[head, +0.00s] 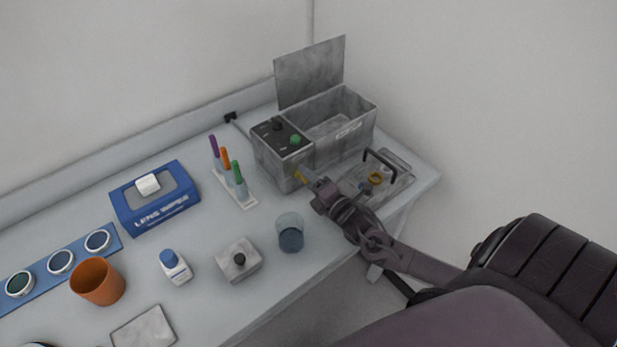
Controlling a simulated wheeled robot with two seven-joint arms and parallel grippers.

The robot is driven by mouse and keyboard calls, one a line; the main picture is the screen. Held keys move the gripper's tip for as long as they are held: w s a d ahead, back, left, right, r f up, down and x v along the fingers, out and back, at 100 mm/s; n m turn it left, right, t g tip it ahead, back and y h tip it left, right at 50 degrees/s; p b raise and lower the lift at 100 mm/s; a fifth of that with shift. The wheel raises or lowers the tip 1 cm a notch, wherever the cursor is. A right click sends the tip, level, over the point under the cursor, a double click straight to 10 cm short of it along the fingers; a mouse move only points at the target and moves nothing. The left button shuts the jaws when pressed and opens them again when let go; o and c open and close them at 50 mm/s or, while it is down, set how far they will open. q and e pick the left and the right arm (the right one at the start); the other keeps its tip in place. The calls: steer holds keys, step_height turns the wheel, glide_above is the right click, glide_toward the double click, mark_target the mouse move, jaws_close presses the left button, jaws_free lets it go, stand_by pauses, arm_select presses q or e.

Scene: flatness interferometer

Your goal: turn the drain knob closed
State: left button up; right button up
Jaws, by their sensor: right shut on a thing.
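The drain knob (299,174) is a small yellow piece low on the front of a grey metal tank (345,142), partly hidden by my gripper. My right gripper (309,181) reaches in from the lower right and is shut on the drain knob at the tank's front. The knob's exact turn angle is too small to tell. My left gripper is not in view.
The tank's lid (311,72) stands open; its panel has a black knob (278,125) and a green knob (295,139). A glass beaker (290,233) and a pen rack (238,192) stand left.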

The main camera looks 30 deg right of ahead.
steer(key=shift+m, duration=0.7)
steer(key=shift+d, duration=0.1)
steer(key=o, duration=1)
steer(key=shift+s, duration=0.1)
steer(key=shift+s+d+b, duration=0.15)
steer(key=shift+s+b, duration=0.2)
steer(key=shift+s, duration=1.55)
steer(key=shift+s+d+b, duration=0.15)
steer(key=shift+s+b, duration=0.15)
steer(key=shift+s, duration=1.6)
